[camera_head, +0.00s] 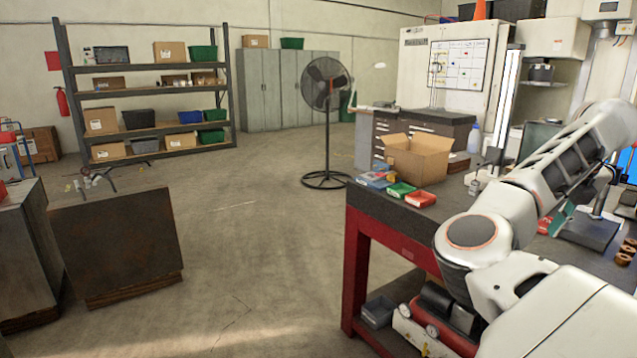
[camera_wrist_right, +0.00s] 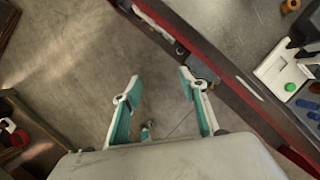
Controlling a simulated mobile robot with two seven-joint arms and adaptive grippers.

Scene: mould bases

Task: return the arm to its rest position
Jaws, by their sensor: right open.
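My right arm (camera_head: 490,240) comes in from the lower right in the head view and bends up toward the right edge, over the dark workbench. I cannot clearly make out its gripper there. In the right wrist view my right gripper (camera_wrist_right: 159,82) is open, its two teal-and-grey fingers spread apart with nothing between them. Bare concrete floor shows beyond the fingers, and the right finger appears close to a red-edged bench (camera_wrist_right: 232,75) in the picture. My left arm and gripper are not in view.
The red-framed workbench (camera_head: 400,208) carries an open cardboard box (camera_head: 418,160), small red and green boxes and other items. A black fan (camera_head: 327,85) stands behind it. A brown block (camera_head: 118,245) stands at left. The floor between is clear.

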